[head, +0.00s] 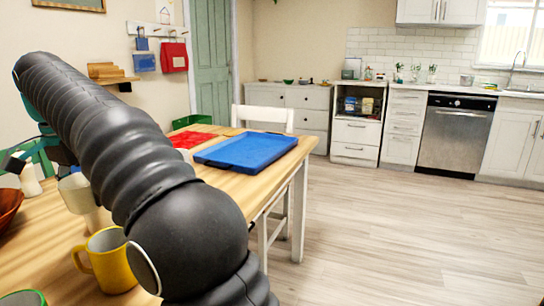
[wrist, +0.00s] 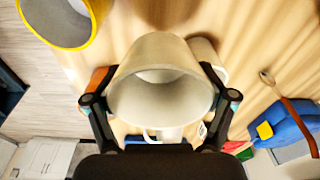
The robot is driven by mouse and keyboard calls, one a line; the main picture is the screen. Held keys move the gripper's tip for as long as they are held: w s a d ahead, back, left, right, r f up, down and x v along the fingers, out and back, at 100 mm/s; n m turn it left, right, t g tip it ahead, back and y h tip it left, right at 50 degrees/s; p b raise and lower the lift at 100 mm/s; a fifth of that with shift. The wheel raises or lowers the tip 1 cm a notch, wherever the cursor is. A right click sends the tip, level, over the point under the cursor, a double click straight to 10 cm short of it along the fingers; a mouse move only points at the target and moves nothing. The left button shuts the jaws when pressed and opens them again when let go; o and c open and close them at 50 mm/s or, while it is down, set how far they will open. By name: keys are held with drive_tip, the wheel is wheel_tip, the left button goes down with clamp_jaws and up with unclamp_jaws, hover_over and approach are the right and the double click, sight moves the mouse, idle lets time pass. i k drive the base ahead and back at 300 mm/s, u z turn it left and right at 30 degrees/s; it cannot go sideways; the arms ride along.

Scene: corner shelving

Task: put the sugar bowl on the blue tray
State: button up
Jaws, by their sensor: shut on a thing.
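My gripper (wrist: 160,95) is shut on a cream, tapered, open-topped vessel (wrist: 160,70), which I take to be the sugar bowl. In the wrist view a finger lies against each side of it, and its open mouth faces the camera. In the head view a cream vessel (head: 74,190) shows beside the gripper's dark and teal parts at the left, partly hidden by my arm. Whether it touches the table is unclear. The blue tray (head: 247,150) lies flat at the table's far right corner, away from my gripper, and its top looks empty.
A yellow mug (head: 108,262) stands on the wooden table near my arm. A red mat (head: 190,139) lies left of the tray. A brown bowl (head: 8,208) and a green crate (head: 42,160) are at the left. A white chair (head: 264,118) stands behind the table. Open floor lies right.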

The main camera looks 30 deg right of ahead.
sight(243, 150)
drive_tip(key=z, duration=0.45)
drive_tip(key=k, duration=1)
drive_tip(key=z, duration=1.15)
drive_tip(key=i, duration=1.35)
drive_tip(key=z, duration=0.35)
drive_tip(key=i, duration=1.5)
drive_tip(key=u, duration=1.15)
drive_tip(key=i, duration=0.8)
drive_tip(key=u, duration=0.9)
